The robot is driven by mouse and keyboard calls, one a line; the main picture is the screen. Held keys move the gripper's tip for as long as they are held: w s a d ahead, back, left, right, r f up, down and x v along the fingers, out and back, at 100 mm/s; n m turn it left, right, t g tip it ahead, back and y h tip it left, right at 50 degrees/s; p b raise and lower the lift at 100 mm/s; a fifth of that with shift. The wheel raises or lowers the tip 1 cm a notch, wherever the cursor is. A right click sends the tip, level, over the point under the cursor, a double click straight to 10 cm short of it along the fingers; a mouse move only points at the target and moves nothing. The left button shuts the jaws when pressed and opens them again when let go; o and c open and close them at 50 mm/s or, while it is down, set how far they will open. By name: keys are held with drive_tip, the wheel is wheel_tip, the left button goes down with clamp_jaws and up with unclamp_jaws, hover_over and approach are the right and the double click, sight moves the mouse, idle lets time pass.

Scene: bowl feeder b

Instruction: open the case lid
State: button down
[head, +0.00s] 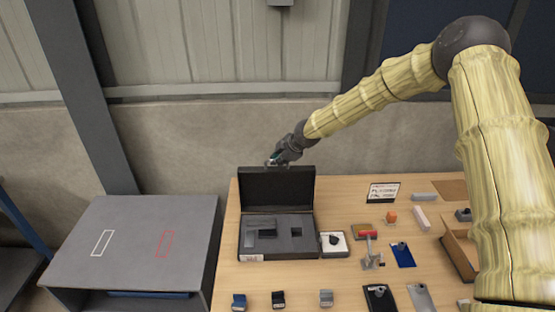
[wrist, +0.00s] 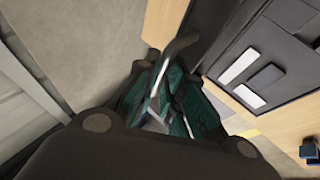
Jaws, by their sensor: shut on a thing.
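The black case (head: 279,235) stands on the wooden table. Its lid (head: 277,188) is raised roughly upright at the back, and the grey insert with dark cutouts shows inside. My gripper (head: 275,160) is at the top edge of the lid. In the wrist view my gripper (wrist: 165,95) has its teal-padded fingers shut around a dark curved handle (wrist: 178,46), which looks like the lid's. The handle's lower part is hidden between the fingers. The case interior (wrist: 262,70) shows at the upper right of the wrist view.
A white box with a black knob (head: 333,243) stands right of the case. A red-handled clamp (head: 370,250), phones and small blocks lie farther right and in front. A grey cabinet (head: 135,235) stands left of the table. The wall is close behind.

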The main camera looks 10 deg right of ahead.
drive_tip(key=shift+r, duration=0.1)
drive_tip(key=c, duration=1.5)
unclamp_jaws()
drive_tip(key=shift+v, duration=6)
drive_tip(key=shift+c, duration=0.3)
